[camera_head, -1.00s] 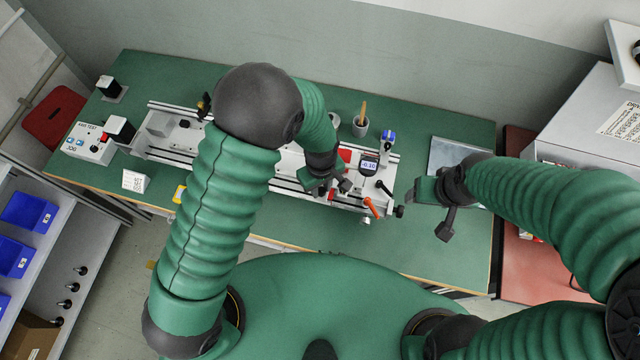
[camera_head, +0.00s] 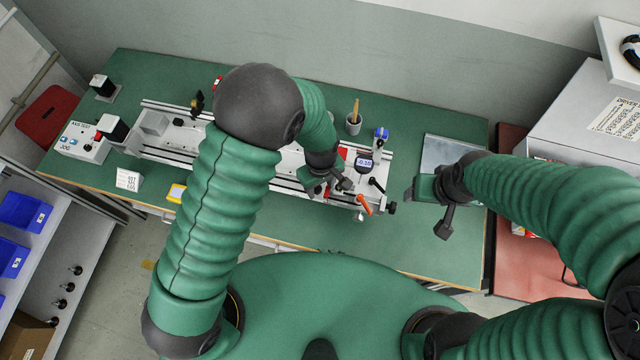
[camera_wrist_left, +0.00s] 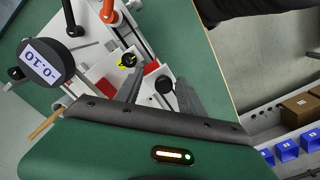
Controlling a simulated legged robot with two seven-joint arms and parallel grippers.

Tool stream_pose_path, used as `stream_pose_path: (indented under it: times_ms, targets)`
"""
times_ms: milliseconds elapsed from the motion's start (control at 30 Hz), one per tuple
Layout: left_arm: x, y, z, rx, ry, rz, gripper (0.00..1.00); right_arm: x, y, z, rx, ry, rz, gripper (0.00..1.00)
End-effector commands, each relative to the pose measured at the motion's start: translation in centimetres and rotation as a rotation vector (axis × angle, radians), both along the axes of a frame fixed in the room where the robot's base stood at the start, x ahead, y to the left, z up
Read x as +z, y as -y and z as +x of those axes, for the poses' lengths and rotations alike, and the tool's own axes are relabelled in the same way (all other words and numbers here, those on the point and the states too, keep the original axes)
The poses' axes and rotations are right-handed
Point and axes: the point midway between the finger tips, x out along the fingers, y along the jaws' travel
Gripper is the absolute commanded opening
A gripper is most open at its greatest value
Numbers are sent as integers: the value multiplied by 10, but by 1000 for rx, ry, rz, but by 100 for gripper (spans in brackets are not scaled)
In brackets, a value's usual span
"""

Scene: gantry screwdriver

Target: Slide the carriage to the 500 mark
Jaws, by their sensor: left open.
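The long metal rail (camera_head: 160,152) lies across the green bench. The carriage, a pale block with red parts, is near its right end, partly hidden by my left arm; it shows in the left wrist view (camera_wrist_left: 102,72). A black knob (camera_wrist_left: 165,85) stands up from it. My left gripper (camera_head: 335,186) is at the carriage. In the left wrist view its open fingers (camera_wrist_left: 158,95) point at the knob, one on either side; contact cannot be told. A round gauge (camera_wrist_left: 41,64) reads -0.10. My right gripper (camera_head: 422,189) hovers right of the rail, its jaws unclear.
An orange lever (camera_head: 363,204) and a black lever (camera_head: 377,185) stick out at the rail's right end. A cup (camera_head: 353,123) stands behind the rail. A control box (camera_head: 85,142) and a small white sign (camera_head: 128,180) are at the left. The bench front is mostly clear.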

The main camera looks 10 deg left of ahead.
Motion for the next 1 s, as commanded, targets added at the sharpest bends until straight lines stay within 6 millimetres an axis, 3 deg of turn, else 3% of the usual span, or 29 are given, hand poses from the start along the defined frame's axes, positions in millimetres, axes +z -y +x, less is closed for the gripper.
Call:
stream_pose_path:
  times_ms: [167, 267, 700, 833, 1000]
  targets:
    - [2, -1, 1, 1, 1, 0, 46, -1, 0, 0, 0, 0, 0, 65]
    - [14, -1, 2, 0, 3, -1, 46, -2, 0, 0, 0, 0, 0, 65]
    - [134, 6, 2, 0, 5, 1, 46, -12, 0, 0, 0, 0, 0, 65]
    - [157, 6, 2, 0, 2, 3, 46, -13, 0, 0, 0, 0, 0, 65]
    - [168, 6, 1, 0, -1, 4, 46, -13, 0, 0, 0, 0, 0, 65]
